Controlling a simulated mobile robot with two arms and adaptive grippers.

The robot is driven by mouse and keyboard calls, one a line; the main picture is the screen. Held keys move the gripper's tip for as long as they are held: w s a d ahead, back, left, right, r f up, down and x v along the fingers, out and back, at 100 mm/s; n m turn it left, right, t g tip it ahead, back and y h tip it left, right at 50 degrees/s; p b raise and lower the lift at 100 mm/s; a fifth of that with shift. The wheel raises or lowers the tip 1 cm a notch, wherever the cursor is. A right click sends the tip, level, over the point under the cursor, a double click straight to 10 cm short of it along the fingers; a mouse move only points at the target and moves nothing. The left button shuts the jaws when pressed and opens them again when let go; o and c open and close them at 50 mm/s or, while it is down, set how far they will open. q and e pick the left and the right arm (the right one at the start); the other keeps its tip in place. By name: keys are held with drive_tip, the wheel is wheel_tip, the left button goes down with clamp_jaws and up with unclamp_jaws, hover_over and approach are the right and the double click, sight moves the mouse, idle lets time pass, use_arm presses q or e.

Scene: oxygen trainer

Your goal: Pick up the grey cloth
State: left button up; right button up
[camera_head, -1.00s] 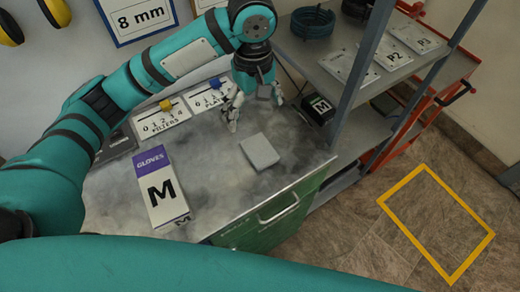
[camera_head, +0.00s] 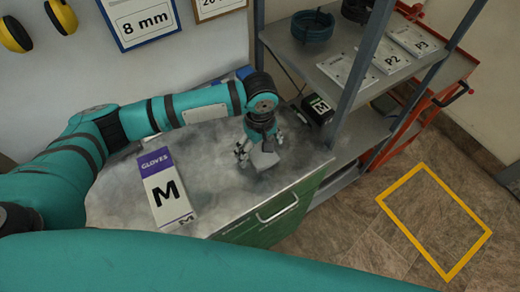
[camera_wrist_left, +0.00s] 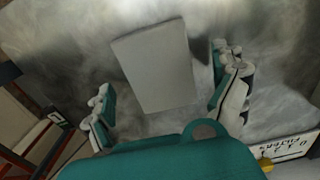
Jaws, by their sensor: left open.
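The grey cloth (camera_head: 264,158) is a flat, folded block lying on the metal worktop (camera_head: 215,195), near its right front part. In the left wrist view the cloth (camera_wrist_left: 156,66) shows as a pale grey rectangle, slightly turned. My left gripper (camera_head: 257,150) is over the cloth and partly hides it in the head view. In the left wrist view the left gripper (camera_wrist_left: 168,95) is open, with one finger off each side of the cloth. A gap shows between the cloth and each finger; the height above it is hard to tell. My right gripper is not in view.
A gloves box marked M (camera_head: 164,190) stands left of the cloth. A metal shelf unit (camera_head: 345,62) rises behind and right of the worktop, with a dark M box (camera_head: 318,108) near its post. A red cart (camera_head: 420,110) is further right. The worktop's front middle is clear.

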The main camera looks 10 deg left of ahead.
use_arm(q)
drive_tip(key=shift+f, duration=0.3)
drive_tip(key=c, duration=1.1)
drive_tip(key=shift+r, duration=0.1)
drive_tip(key=shift+r+b, duration=0.3)
drive_tip(key=shift+r, duration=0.25)
wheel_tip(320, 180, up, 2)
drive_tip(key=shift+r+b, duration=0.15)
drive_tip(key=shift+b, duration=0.25)
drive_tip(key=s+d, duration=0.1)
drive_tip(key=s, duration=0.4)
drive_tip(key=s+d+r+b, duration=0.1)
drive_tip(key=s, duration=0.4)
drive_tip(key=s+d, duration=0.1)
drive_tip(key=s, duration=0.4)
drive_tip(key=shift+s+d+r+b, duration=0.25)
drive_tip(key=shift+s+d+b, duration=0.05)
drive_tip(key=shift+s+b, duration=0.1)
drive_tip(key=shift+w, duration=0.1)
